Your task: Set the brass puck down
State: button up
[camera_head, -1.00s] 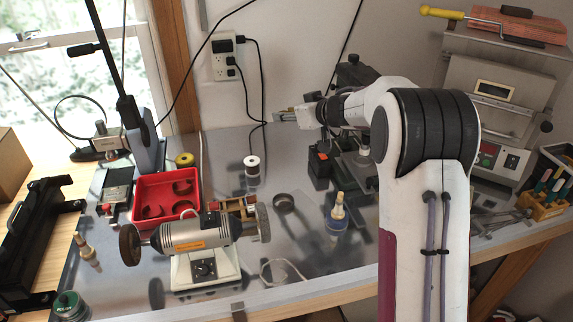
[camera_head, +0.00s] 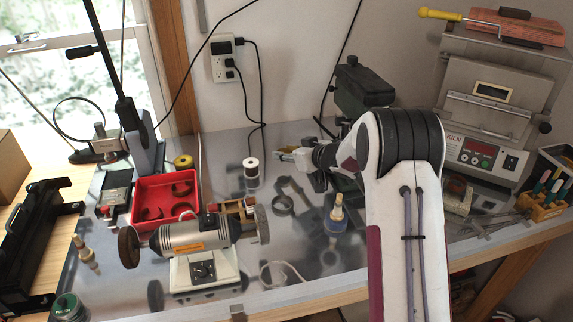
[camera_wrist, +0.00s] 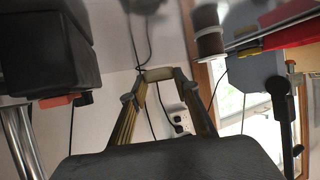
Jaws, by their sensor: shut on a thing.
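The brass puck (camera_wrist: 160,73) is a small pale tan piece between the fingertips of my gripper (camera_wrist: 160,80) in the wrist view. The gripper is shut on it, with one finger on each side. In the wrist view the puck shows against the wall and appears held clear of the metal bench top (camera_head: 300,255). In the head view my gripper (camera_head: 287,153) reaches left over the back of the bench, right of the thread spool (camera_head: 251,172). The puck is too small there to make out clearly.
A red tray (camera_head: 137,188) with curved pieces and a bench grinder (camera_head: 195,236) stand left. A dark ring (camera_head: 283,205) and a blue-based bottle (camera_head: 336,215) stand in front of my gripper. A kiln (camera_head: 490,110) is at the right. Some bench between spool and ring is bare.

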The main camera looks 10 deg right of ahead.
aim_at(287, 171)
dwell(0.3)
jog(key=shift+f, duration=2.2)
jog(key=shift+f, duration=0.1)
jog(key=o, duration=1)
jog(key=shift+o, duration=0.2)
jog(key=shift+v, duration=1.05)
notch_tip(287, 171, up, 8)
jog(key=shift+s+f, duration=0.2)
jog(key=shift+s, duration=0.2)
jog(key=shift+d, duration=0.15)
